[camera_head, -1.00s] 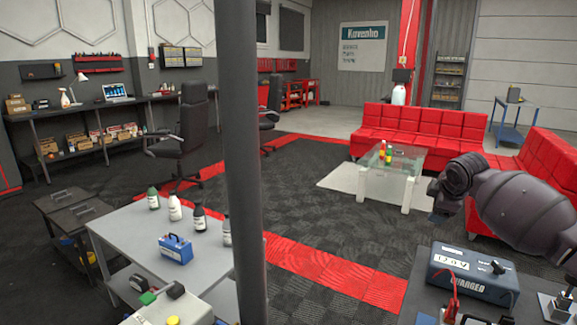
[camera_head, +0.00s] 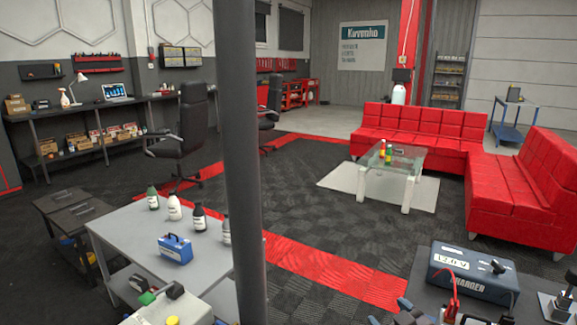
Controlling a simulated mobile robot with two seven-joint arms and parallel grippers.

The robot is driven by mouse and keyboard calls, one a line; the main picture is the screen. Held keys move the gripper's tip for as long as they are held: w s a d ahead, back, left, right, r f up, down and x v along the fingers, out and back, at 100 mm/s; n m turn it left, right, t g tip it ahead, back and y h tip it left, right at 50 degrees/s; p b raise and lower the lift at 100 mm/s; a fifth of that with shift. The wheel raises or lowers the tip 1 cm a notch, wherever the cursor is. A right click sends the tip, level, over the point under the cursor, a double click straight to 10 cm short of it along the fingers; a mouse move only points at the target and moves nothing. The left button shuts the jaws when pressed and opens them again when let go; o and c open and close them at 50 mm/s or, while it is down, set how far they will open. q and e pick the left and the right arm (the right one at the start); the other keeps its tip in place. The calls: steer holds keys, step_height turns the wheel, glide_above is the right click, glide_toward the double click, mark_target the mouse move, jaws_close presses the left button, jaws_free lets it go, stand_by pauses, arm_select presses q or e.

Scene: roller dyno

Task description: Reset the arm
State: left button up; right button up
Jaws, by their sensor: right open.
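My right gripper (camera_head: 392,312) shows only in part at the bottom edge of the head view, right of the middle. Its fingers are apart, and I see nothing held between them. It is low beside the dark bench (camera_head: 400,285) that carries a blue-grey charger box (camera_head: 472,275). The rest of my right arm is out of view. My left gripper and left arm are not in view.
A dark vertical post (camera_head: 241,160) crosses the view. A grey table (camera_head: 130,225) with several bottles and a blue case (camera_head: 175,249) stands left. Red leads (camera_head: 452,292) rise near my gripper. A glass table (camera_head: 390,170) and red sofa (camera_head: 515,195) stand beyond open floor.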

steer(key=s+d+f+m+g+h, duration=0.1)
steer(key=s+f+m, duration=0.1)
steer(key=s+f, duration=0.3)
steer(key=s+d+f+m+g+h, duration=0.1)
steer(key=s+f, duration=0.4)
steer(key=s, duration=0.9)
steer(key=s+d+f+m+g+h, duration=0.1)
steer(key=s+d+f+m+h, duration=0.1)
steer(key=s+f, duration=0.4)
steer(key=s+d, duration=0.1)
steer(key=s, duration=0.2)
steer(key=shift+s+m+g, duration=0.2)
steer(key=shift+m+g, duration=0.2)
